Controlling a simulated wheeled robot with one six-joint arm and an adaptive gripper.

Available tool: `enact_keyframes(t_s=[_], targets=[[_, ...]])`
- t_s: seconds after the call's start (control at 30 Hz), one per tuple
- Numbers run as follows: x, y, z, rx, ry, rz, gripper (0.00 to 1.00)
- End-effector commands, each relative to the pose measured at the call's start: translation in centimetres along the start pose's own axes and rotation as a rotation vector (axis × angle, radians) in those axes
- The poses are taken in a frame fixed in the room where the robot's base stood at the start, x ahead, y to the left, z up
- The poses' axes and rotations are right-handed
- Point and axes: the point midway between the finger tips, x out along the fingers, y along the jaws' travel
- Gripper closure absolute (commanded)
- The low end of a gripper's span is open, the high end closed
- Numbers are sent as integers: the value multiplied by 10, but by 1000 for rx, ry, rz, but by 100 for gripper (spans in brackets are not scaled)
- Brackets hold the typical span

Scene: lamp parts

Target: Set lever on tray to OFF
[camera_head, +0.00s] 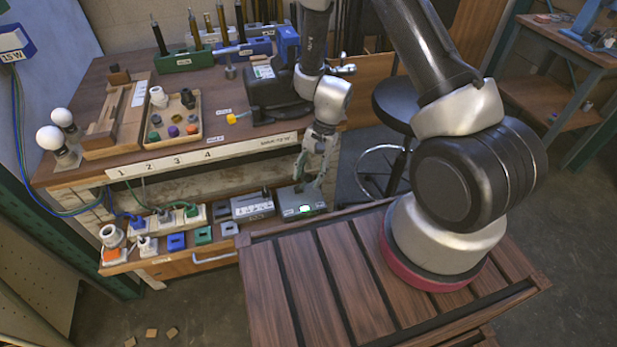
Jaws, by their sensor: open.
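A lower pull-out tray (180,266) holds a row of small devices. Near its right end stands a grey-green box (291,205) with a lit green light on its front. My gripper (309,178) points down right over this box, with its fingers close to the box top. The jaws are open, with nothing seen between them. A lever on this box cannot be made out; the gripper covers part of the top. Just left of it is a grey labelled box (252,206) with a small dark upright part. I cannot read any ON or OFF marking.
The workbench (130,170) above holds a parts tray (175,118), bulbs (50,138) and tool racks. Plugs and sockets (140,246) fill the tray's left part. A black stool (395,105) stands to the right. My slatted deck is in front.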

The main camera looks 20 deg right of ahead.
Motion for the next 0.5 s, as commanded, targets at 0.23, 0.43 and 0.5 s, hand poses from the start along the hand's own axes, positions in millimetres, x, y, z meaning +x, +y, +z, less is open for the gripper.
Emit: enact_keyframes(t_s=[0.23,0.43,0.5], targets=[[14,0,0,-2,0,1,53],[14,0,0,-2,0,1,57],[14,0,0,-2,0,1,70]])
